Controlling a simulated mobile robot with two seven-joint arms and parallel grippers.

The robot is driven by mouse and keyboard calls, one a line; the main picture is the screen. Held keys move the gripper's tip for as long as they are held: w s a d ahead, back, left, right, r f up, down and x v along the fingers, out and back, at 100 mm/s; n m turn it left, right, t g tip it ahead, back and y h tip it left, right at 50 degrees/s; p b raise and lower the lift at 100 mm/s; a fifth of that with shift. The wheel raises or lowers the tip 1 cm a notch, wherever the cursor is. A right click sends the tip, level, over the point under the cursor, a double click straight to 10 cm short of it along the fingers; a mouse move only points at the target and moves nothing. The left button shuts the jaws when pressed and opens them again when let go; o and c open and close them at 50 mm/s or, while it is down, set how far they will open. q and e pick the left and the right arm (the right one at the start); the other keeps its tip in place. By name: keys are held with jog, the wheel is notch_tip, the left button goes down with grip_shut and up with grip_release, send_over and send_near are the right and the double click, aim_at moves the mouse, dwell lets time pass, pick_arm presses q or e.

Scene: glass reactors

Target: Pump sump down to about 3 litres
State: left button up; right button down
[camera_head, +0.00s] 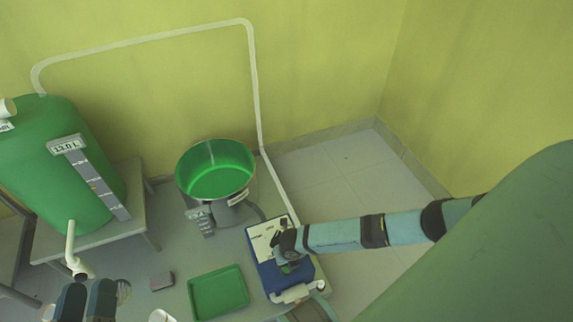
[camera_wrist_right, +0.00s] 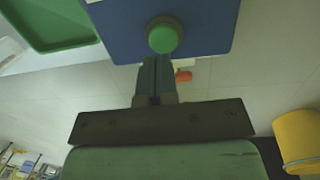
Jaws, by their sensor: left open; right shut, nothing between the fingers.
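The open round vessel with bright green inside (camera_head: 216,180), which looks like the sump, stands at the middle; the small display (camera_head: 199,213) at its foot is too small to read. The blue pump box (camera_head: 268,277) stands to its right. Its round green button (camera_wrist_right: 163,37) shows in the right wrist view. My right gripper (camera_head: 287,262) is over the box; in the right wrist view its shut, empty fingers (camera_wrist_right: 157,62) end right at the button's edge. I cannot tell whether they touch it. My left gripper (camera_head: 88,291) is open at the lower left, away from the box.
A large green tank (camera_head: 40,165) stands at left; its display (camera_head: 67,144) seems to read 13.0 L. A pale pipe (camera_head: 150,38) runs along the wall from tank to box. A green tray (camera_head: 218,292) and a small dark block (camera_head: 162,281) lie on the grey surface.

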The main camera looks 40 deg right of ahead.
pick_arm(q)
jog(key=shift+a+r+y+p, duration=0.35)
jog(key=shift+a+y+p, duration=0.25)
jog(key=shift+p, duration=0.9)
pick_arm(e)
notch_tip(320, 180, up, 9)
jog(key=shift+s, duration=0.35)
jog(key=shift+d+f, duration=0.1)
